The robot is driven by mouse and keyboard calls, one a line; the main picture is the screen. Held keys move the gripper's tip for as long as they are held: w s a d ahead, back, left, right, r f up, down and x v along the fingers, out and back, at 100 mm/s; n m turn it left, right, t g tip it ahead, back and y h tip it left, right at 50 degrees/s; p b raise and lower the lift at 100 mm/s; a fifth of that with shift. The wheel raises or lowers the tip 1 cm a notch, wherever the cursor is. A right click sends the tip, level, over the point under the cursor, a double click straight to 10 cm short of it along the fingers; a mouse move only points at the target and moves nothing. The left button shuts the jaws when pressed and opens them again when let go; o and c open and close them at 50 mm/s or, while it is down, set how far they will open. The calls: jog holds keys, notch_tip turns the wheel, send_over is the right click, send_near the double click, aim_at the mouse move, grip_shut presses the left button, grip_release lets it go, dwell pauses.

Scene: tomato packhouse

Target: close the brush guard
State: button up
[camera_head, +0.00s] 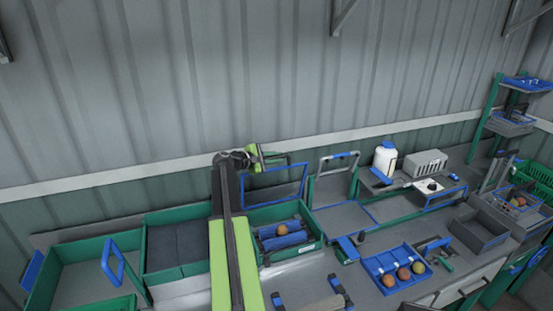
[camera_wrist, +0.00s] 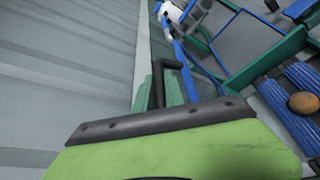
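A blue-framed panel (camera_head: 275,182), which looks like the brush guard, stands raised behind the green brush box (camera_head: 312,247). Blue brush rollers (camera_head: 285,241) and one tomato (camera_head: 283,229) show uncovered in that box. The rollers (camera_wrist: 300,75) and tomato (camera_wrist: 303,103) are at the right of the wrist view. My gripper (camera_head: 262,157) is at the panel's upper left in the head view; I cannot tell whether it touches. In the wrist view a black handle (camera_wrist: 172,66) and a blue bar (camera_wrist: 188,72) lie just beyond my green gripper part. Its fingertips are not clear.
Green bins (camera_head: 100,245) stand at the left. A blue tray (camera_head: 372,266) with several tomatoes, a white bottle (camera_head: 385,158) and a grey bin (camera_head: 480,232) are to the right. The corrugated wall (camera_head: 200,80) is close behind.

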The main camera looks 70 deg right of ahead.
grip_shut()
dwell(1.0)
jog(key=shift+s, duration=0.1)
